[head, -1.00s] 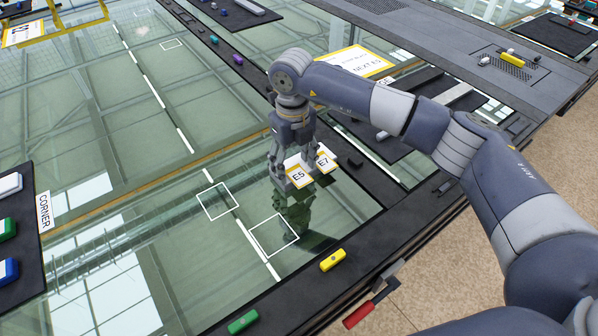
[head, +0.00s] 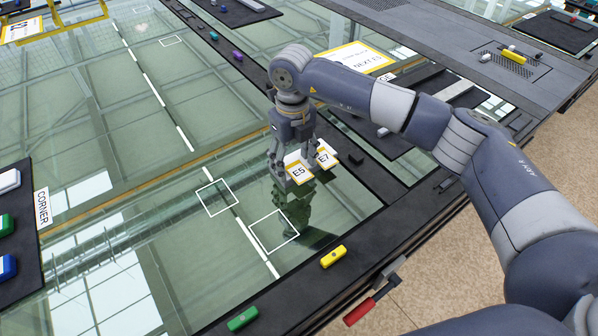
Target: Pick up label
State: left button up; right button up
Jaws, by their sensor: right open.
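Two small white labels with yellow edges lie side by side near the right side of the glass surface. One reads E5 (head: 298,173) and the other reads E7 (head: 325,158). My right gripper (head: 289,176) points down at the labels, its fingers spread and open. One finger is at the left edge of the E5 label; the other is behind or beside the labels. I cannot tell whether the fingertips touch the glass or a label. My left gripper is not in view.
White outlined squares (head: 217,197) mark the glass (head: 190,260). A yellow block (head: 333,257) and a green block (head: 242,319) lie on the dark front rail. A CORNER sign (head: 43,208) stands by a dark tray at left. A larger NEXT sign (head: 357,59) lies behind my arm.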

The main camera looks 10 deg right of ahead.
aim_at(294, 166)
jog(key=shift+c, duration=0.2)
jog(key=c, duration=0.7)
jog(key=shift+s+f, duration=0.1)
jog(key=shift+r+p, duration=0.3)
jog(key=shift+p, duration=0.15)
notch_tip(294, 166, up, 3)
jog(key=shift+f+b, duration=0.1)
jog(key=shift+b, duration=1.1)
jog(key=a+r+b, duration=0.1)
jog(key=a+r, duration=0.2)
jog(key=a, duration=0.5)
jog(key=a+r+b, duration=0.1)
jog(key=a+r, duration=0.2)
jog(key=a, duration=0.5)
jog(key=shift+r, duration=0.15)
